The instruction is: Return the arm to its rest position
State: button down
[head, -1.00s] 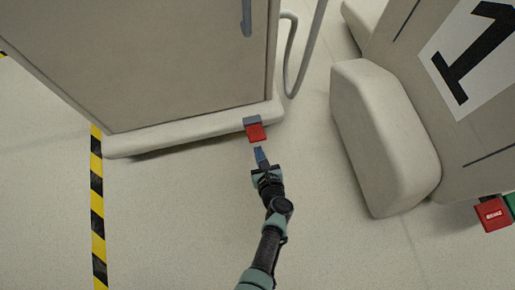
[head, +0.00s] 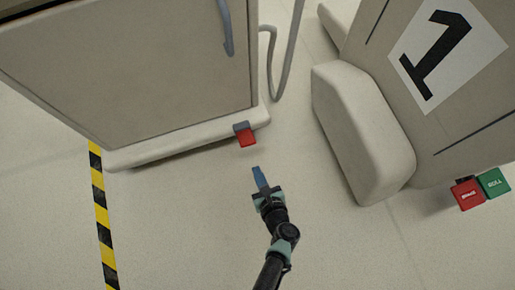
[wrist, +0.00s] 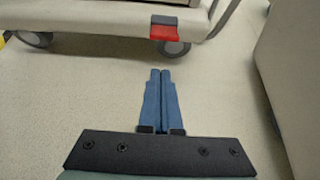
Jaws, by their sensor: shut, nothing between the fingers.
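My gripper (head: 257,172) is shut and empty, with its blue fingers together above the bare floor in the head view. It also shows in the wrist view (wrist: 160,72), its fingers pointing ahead toward the cart. The cart's red pedal (head: 246,138) sits at the lower right corner of the covered cart (head: 150,60). The fingertips are apart from the pedal, a short way below it in the picture.
A second cart (head: 370,130) marked "1" stands close on the right, with a red pedal (head: 467,194) and a green pedal (head: 493,183). A grey hose (head: 275,85) hangs between the carts. Yellow-black tape (head: 103,225) runs along the left. The floor at lower left is clear.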

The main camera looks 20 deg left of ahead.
dwell(0.3)
jog(key=w+d+r+n+t+p, duration=0.1)
jog(key=w+r+n+t+p, duration=0.1)
jog(key=w+r+n, duration=0.9)
jog(key=w+d+r+n+t+p, duration=0.15)
jog(key=w+r, duration=0.55)
jog(key=r, duration=1)
jog(key=w+r+n+t+h+p, duration=0.3)
jog(key=r+n, duration=0.5)
jog(key=r, duration=1.7)
jog(key=s+d+r+n+t+p, duration=0.1)
jog(key=s+r+n+t, duration=0.15)
jog(key=r, duration=0.95)
jog(key=s+d+r+n+t+p, duration=0.1)
jog(key=s+r+n+t+p, duration=0.2)
jog(key=r, duration=1)
jog(key=s+d+r+n+t+h+p, duration=0.1)
jog(key=s+r+n+t+h+p, duration=0.15)
jog(key=s+r, duration=0.55)
jog(key=s+d+r+n+t+h+p, duration=0.1)
jog(key=s+r+t, duration=0.3)
jog(key=r, duration=0.7)
notch_tip(320, 180, up, 35)
jog(key=g+p, duration=0.1)
jog(key=p, duration=3.4)
jog(key=shift+s, duration=0.2)
jog(key=shift+a, duration=0.1)
